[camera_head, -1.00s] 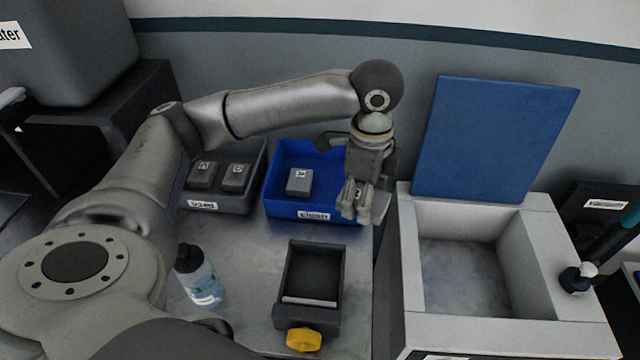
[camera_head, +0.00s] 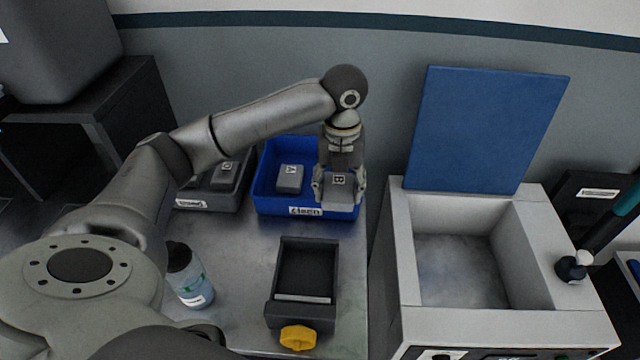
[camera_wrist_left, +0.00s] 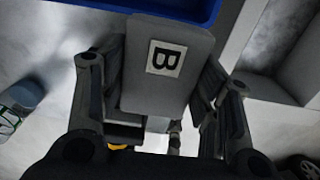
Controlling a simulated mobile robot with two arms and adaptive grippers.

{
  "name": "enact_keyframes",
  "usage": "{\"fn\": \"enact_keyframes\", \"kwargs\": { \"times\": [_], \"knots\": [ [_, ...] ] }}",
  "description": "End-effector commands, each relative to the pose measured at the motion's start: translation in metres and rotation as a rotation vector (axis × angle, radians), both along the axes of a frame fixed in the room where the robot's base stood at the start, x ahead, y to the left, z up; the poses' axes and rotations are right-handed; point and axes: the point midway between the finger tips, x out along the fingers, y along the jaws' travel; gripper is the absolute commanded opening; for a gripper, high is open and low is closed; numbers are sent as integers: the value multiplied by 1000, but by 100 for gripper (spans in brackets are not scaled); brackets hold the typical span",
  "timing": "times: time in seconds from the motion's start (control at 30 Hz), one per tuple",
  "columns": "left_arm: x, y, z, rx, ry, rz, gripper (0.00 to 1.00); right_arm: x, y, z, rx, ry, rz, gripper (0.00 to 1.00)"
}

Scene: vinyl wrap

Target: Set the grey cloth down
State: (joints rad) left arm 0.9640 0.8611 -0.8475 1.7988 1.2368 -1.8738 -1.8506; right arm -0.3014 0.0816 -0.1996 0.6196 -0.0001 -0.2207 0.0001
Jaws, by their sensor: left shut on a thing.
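My left gripper (camera_head: 338,196) is shut on a grey cloth, a folded block-like piece marked B (camera_head: 339,181). The gripper is over the right front part of the blue bin (camera_head: 281,208) in the head view. In the left wrist view the cloth (camera_wrist_left: 150,92) sits between the two fingers, its B label facing the camera, with the blue bin's rim (camera_wrist_left: 207,12) beyond it. Another grey piece, marked A (camera_head: 290,180), lies inside the blue bin. The gripper hides the bin's right end. My right gripper is not in view.
A dark grey bin (camera_head: 204,200) with grey pieces stands left of the blue bin. A black tray (camera_head: 307,268) with a yellow knob (camera_head: 298,337) and a bottle (camera_head: 189,276) are in front. An open bath (camera_head: 399,240) with a blue lid (camera_head: 486,130) stands right.

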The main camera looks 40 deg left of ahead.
Motion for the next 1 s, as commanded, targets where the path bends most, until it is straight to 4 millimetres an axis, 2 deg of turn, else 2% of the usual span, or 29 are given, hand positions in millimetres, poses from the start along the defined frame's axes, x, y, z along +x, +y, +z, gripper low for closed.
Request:
{"fn": "enact_keyframes", "kwargs": {
  "times": [0.37, 0.5, 0.7, 1.0],
  "knots": [
    [57, 50, -32, 2, 1, 6, 39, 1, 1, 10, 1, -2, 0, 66],
    [72, 63, -58, 1, 3, 6, 39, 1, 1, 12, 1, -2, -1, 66],
    [87, 75, -81, -1, 1, 4, 39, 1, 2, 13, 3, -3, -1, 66],
    [94, 82, -96, 1, 2, 3, 39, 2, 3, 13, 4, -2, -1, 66]
  ]
}}
